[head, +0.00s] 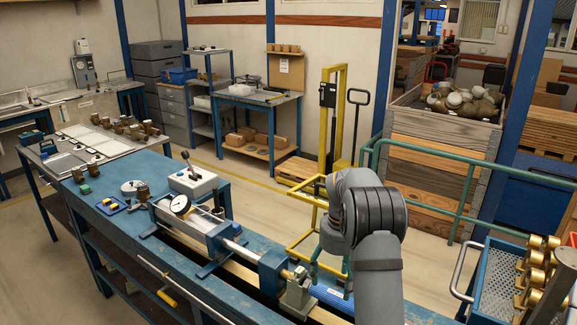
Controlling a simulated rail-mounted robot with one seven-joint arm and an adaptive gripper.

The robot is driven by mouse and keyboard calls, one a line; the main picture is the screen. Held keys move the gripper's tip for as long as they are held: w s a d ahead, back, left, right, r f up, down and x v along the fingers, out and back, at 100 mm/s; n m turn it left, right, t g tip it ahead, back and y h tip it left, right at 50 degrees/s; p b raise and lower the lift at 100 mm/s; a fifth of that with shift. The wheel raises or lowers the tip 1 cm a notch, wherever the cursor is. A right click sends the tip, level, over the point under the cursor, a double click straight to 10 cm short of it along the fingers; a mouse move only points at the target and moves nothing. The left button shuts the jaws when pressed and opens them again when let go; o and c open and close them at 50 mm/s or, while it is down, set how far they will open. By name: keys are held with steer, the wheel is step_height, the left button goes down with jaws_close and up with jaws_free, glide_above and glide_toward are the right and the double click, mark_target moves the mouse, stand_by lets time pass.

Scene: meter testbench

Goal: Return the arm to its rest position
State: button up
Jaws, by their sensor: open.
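My dark grey arm rises from the bottom edge, right of centre, and bends at a thick ribbed joint above the right end of the blue bench (238,296). My gripper does not show; the arm itself may hide it. On the bench stands a meter test rig with a round white dial gauge (180,205), a blue clamp block (273,271) and a green-grey end block (297,298). The arm covers part of the bench's right end. I cannot see anything held.
A blue tray (499,279) with several brass meters stands at the right, beside a green railing (440,190). A large wooden crate (440,150) holds several used meters behind. A yellow lift frame (340,110) stands behind the arm. Left tables carry more meters.

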mark_target(334, 296)
step_height(334, 296, down, 8)
steer(key=b, duration=0.4)
steer(key=shift+r+b, duration=0.25)
steer(key=shift+b, duration=0.15)
steer(key=shift+r, duration=0.15)
step_height(334, 296, up, 9)
steer(key=p, duration=0.7)
steer(key=shift+r, duration=0.15)
step_height(334, 296, down, 10)
steer(key=b, duration=0.7)
step_height(334, 296, up, 8)
steer(key=p, duration=0.7)
steer(key=shift+f, duration=0.2)
